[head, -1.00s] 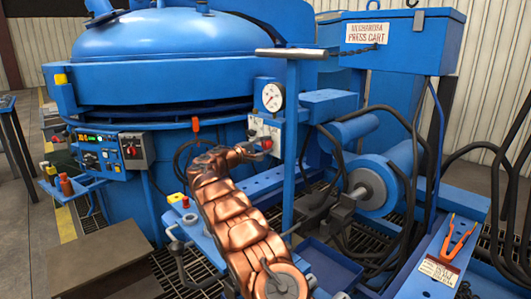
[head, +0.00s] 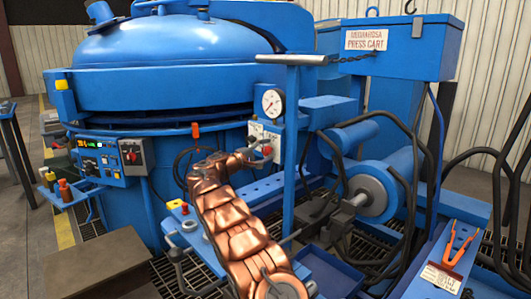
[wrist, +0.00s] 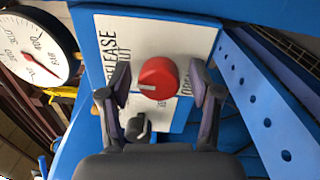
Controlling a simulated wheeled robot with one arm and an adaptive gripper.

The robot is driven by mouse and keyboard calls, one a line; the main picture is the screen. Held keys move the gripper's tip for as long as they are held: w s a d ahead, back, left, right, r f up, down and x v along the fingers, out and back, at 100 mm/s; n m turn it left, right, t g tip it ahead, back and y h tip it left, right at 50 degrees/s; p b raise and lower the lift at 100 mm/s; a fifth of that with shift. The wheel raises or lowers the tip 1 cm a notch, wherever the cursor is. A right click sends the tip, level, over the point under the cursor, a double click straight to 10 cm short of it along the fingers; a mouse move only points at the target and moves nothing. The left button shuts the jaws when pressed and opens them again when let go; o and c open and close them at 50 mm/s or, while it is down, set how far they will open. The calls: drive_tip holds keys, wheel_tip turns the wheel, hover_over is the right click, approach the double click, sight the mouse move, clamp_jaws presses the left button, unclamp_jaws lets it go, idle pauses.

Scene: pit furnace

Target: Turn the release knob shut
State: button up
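The red release knob (wrist: 158,78) sits on a white plate (wrist: 190,35) with the words RELEASE and OPEN and a partly hidden word ending in UT. A white line marks the knob's face. In the head view, the red knob (head: 267,150) shows below the gauge, at the end of my copper-coloured arm. My gripper (wrist: 160,88) is open in the wrist view, with one finger on each side of the knob. A gap shows between each finger and the knob. In the head view my gripper is small and its fingers are hard to make out.
A dial gauge (wrist: 35,50) is left of the plate; it shows above the knob in the head view (head: 272,102). A small dark lever (wrist: 138,127) is below the knob. A perforated blue rail (wrist: 265,110) runs at right. A blue post (head: 291,150) stands close right of the knob.

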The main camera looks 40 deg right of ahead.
drive_tip(key=a, duration=1.2)
drive_tip(key=shift+w+f, duration=0.15)
drive_tip(key=shift+f, duration=0.05)
idle(0.4)
